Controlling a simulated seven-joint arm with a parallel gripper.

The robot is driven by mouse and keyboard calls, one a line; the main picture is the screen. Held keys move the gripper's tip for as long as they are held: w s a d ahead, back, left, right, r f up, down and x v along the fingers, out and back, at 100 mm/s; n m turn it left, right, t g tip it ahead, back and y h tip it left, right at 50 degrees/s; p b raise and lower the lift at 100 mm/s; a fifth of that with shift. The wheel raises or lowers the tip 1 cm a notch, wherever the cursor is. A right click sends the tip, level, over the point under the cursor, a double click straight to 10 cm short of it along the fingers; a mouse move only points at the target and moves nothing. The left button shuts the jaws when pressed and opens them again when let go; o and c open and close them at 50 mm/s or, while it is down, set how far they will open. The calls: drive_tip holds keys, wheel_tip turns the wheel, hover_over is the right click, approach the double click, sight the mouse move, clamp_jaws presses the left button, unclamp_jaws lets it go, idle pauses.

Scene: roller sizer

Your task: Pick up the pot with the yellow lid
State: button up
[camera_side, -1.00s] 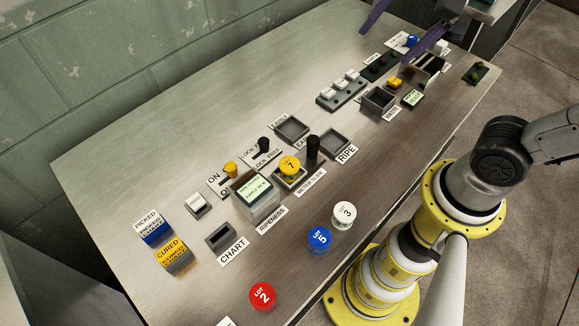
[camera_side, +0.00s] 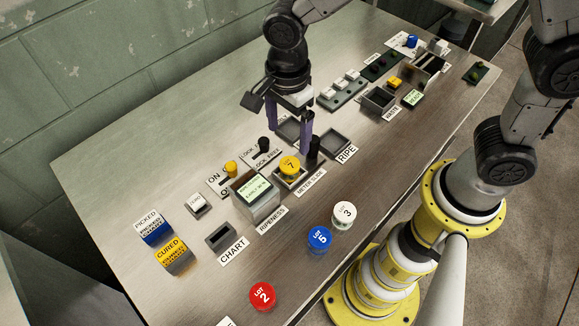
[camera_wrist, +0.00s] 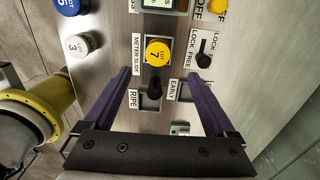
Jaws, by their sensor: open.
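The pot with the yellow lid (camera_side: 289,166), marked 7, sits in the small tray marked METER SLIDE (camera_side: 301,180), beside the ripeness meter. It also shows in the wrist view (camera_wrist: 157,52), upper middle. My gripper (camera_side: 288,135) is open and empty, fingers pointing down. In the side view it hangs above the area behind and right of the pot, near the EARLY and RIPE trays. In the wrist view its two purple fingers (camera_wrist: 160,88) reach either side of the black knob, with the pot beyond the fingertips. The pot stands apart from the fingers.
A black upright knob (camera_side: 313,147) stands right beside the pot. The ripeness meter (camera_side: 254,198) is on its left. Pots with white (camera_side: 344,214), blue (camera_side: 320,239) and red (camera_side: 262,296) lids stand along the front. A lock lever (camera_side: 263,146) is behind.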

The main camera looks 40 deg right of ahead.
sight(289, 164)
drive_tip(key=f, duration=0.9)
drive_tip(key=shift+s+f, duration=0.1)
drive_tip(key=shift+s, duration=0.1)
clamp_jaws()
idle(0.3)
